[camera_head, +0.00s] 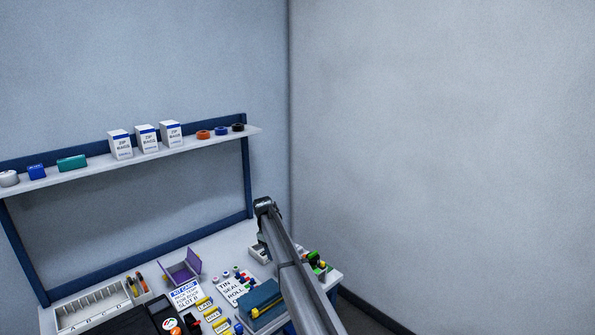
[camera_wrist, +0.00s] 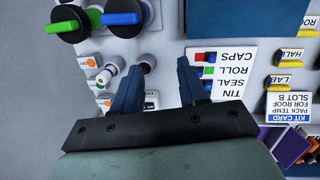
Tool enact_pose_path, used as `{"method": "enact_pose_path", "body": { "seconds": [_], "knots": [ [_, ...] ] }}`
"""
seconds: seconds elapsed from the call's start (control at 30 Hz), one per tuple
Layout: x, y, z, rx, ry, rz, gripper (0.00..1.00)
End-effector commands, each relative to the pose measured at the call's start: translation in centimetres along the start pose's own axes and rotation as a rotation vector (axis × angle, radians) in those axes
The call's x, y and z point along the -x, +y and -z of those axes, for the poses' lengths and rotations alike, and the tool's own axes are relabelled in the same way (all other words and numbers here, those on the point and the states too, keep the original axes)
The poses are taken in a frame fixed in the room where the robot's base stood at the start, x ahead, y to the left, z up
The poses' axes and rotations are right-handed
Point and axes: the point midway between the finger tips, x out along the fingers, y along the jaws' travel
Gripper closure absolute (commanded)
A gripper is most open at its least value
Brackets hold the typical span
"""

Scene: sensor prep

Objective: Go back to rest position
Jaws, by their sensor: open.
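My gripper (camera_wrist: 166,72) shows in the wrist view with its two dark blue fingers apart and nothing between them. It points down over the white worktop, between small capped vials (camera_wrist: 104,77) on the left and a white card reading TIN SEAL ROLL CAPS (camera_wrist: 230,72) on the right. In the head view my arm reaches over the right part of the bench (camera_head: 215,252). My fingers cannot be made out there.
A blue box (camera_head: 262,299) lies beside my arm. Green and blue knob-like items (camera_wrist: 120,17) stand near the fingers. A purple holder (camera_head: 182,268), a kit card (camera_head: 187,295) and a divided rack (camera_head: 92,308) are further left. A shelf (camera_head: 80,178) with zip-bag boxes runs behind.

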Motion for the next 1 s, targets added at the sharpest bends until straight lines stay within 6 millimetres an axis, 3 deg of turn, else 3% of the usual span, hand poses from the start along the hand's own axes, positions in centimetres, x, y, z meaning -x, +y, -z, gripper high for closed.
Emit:
{"method": "enact_pose_path", "body": {
  "seconds": [0.03, 0.3, 0.47, 0.67, 1.0],
  "knots": [
    [-1.4, -0.3, -2.9, -0.01, -0.029, -0.011, 0.57],
    [-5.9, -0.1, -13.6, -0.053, -0.173, -0.079, 0.57],
    [-10.9, -1.5, -16.9, -0.092, -0.195, -0.045, 0.57],
    [-17.6, -4.6, -22.3, -0.157, -0.22, 0.009, 0.57],
    [-28.1, -12.0, -33.7, -0.297, -0.278, 0.117, 0.57]
  ]
}}
